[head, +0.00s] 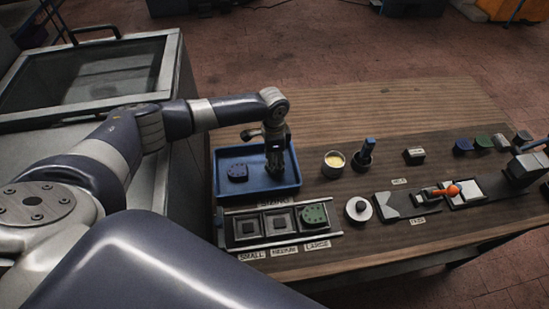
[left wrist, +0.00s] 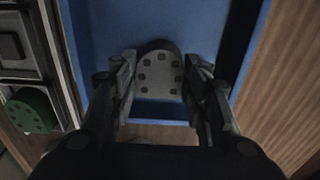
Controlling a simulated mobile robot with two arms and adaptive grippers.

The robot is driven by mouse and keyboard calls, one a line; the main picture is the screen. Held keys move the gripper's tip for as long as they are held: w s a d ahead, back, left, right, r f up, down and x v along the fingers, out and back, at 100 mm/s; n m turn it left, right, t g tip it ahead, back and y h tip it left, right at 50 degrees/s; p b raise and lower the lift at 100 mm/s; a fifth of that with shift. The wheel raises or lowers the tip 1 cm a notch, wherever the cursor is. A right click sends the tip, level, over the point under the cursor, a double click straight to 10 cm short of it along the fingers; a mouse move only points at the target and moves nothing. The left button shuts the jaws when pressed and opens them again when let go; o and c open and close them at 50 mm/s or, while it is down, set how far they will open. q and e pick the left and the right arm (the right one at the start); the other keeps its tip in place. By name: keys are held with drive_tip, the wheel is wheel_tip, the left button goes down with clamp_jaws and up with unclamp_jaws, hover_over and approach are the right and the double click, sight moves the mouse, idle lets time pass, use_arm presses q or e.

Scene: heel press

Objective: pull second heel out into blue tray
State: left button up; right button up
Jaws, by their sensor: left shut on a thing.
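The blue tray (head: 222,190) is at the back left of the table; its blue wall also shows in the left wrist view (left wrist: 160,109). A dark blue heel (head: 237,172) with dots lies in the left part of the tray. My left gripper (head: 279,172) points down over the tray's right part. In the left wrist view my left gripper (left wrist: 159,78) is shut on a grey heel (left wrist: 160,65) with dark dots, its fingers at both sides. Whether this heel touches the tray floor I cannot tell. My right gripper is not in view.
In front of the tray is a rack (head: 262,241) labelled SMALL, MEDIUM and LARGE, with a green heel (head: 313,214) at LARGE. To the right stand a yellow-filled cup (head: 334,160), a brush holder (head: 363,161), a round lidded pot (head: 358,208) and an orange-knobbed fixture (head: 453,190).

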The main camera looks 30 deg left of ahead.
use_arm(q)
drive_tip(key=shift+f+b, duration=0.3)
drive_tip(key=shift+f, duration=0.3)
drive_tip(key=o, duration=1.1)
drive_tip(key=shift+o, duration=0.4)
drive_tip(key=shift+o, duration=0.9)
